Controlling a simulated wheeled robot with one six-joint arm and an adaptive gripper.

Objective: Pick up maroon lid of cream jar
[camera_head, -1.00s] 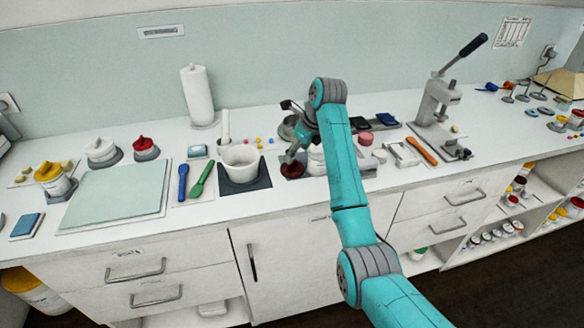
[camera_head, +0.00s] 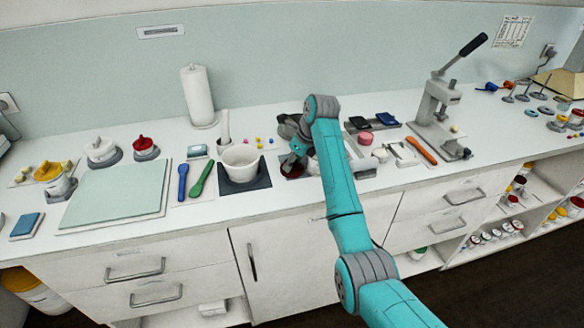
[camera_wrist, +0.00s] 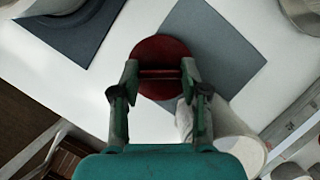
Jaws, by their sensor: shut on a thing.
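The maroon lid (camera_wrist: 162,52) is a dark red disc with a raised bar across it, in the middle of the wrist view. My gripper (camera_wrist: 160,75) has its two fingers on either side of the bar and is shut on the lid. In the head view the lid (camera_head: 292,170) shows at my gripper (camera_head: 295,158), low over the counter, partly covered by the fingers.
A dark mat (camera_wrist: 215,50) lies beyond the lid. A white mortar (camera_head: 241,164) stands to the left on another mat. Green (camera_head: 201,178) and blue (camera_head: 183,183) spatulas lie further left. A lever press (camera_head: 437,115) stands to the right.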

